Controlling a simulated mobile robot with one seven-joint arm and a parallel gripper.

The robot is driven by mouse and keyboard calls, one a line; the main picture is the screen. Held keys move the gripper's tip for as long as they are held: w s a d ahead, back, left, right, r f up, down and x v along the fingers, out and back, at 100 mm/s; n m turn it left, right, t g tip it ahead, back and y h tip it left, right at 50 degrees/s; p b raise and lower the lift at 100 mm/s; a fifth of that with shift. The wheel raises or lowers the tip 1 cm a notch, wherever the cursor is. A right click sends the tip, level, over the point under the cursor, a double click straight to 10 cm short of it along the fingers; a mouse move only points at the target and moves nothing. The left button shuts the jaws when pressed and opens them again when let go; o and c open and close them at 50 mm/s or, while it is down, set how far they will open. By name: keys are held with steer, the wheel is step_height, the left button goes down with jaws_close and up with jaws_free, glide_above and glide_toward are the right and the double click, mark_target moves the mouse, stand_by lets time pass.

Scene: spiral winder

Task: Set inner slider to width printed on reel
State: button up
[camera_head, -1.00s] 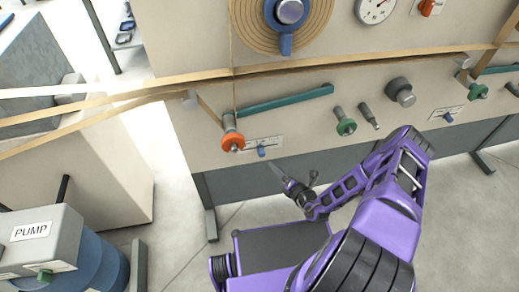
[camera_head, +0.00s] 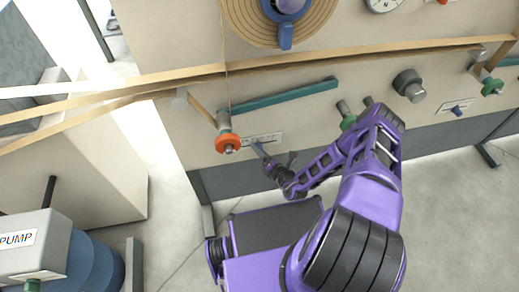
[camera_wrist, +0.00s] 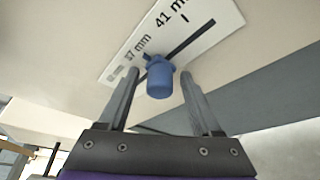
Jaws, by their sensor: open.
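A blue slider knob (camera_wrist: 160,78) sticks out of a slot in a white scale plate (camera_wrist: 205,30). The plate reads "41 mm" and "37 mm", plus a further label too small to read; the knob is close to the "37 mm" mark. My gripper (camera_wrist: 161,82) is open, with one finger on each side of the knob and a gap to each. In the head view my gripper (camera_head: 262,152) is at this plate (camera_head: 272,137) and hides the knob. The brown reel (camera_head: 322,18) is cut off at the top; no width print is legible on it.
An orange-red roller (camera_head: 228,143) stands just left of the plate. A teal bar (camera_head: 280,96) and tan strips (camera_head: 330,62) run above. A second scale with a blue knob (camera_head: 457,110) is at right, past a green roller (camera_head: 348,122) and a dark knob (camera_head: 410,85).

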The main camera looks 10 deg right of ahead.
mark_target(272, 142)
jaws_close()
stand_by(0.4)
steer(key=d+b, duration=0.1)
steer(key=d, duration=0.5)
steer(key=shift+d, duration=0.3)
jaws_free()
steer(key=shift+d, duration=0.15)
